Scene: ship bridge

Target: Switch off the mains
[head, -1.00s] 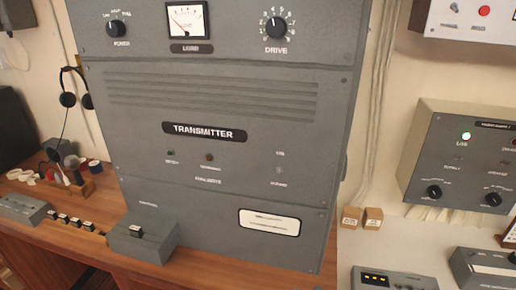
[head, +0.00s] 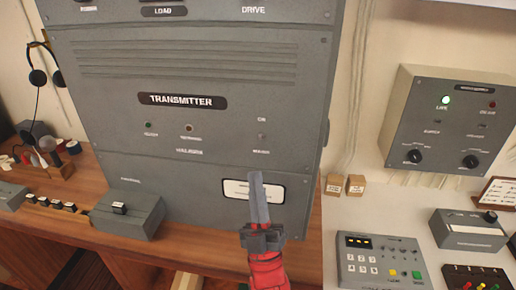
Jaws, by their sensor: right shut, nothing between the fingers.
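The grey transmitter cabinet (head: 120,115) fills the left and middle of the head view. On its front, below the TRANSMITTER plate (head: 181,100), sits a small toggle (head: 262,136) with an "ON" label above it; its lever position is too small to tell. My right gripper (head: 256,178) points up, shut and empty, below the toggle. It shows in front of the white label plate (head: 236,190) and partly hides it. My left gripper is out of view.
A grey box (head: 128,212) and key row (head: 62,207) lie on the wooden desk at left. At right, a wall panel (head: 440,125) shows a lit green lamp. A keypad unit (head: 380,262) and a grey unit (head: 470,235) sit on the white counter.

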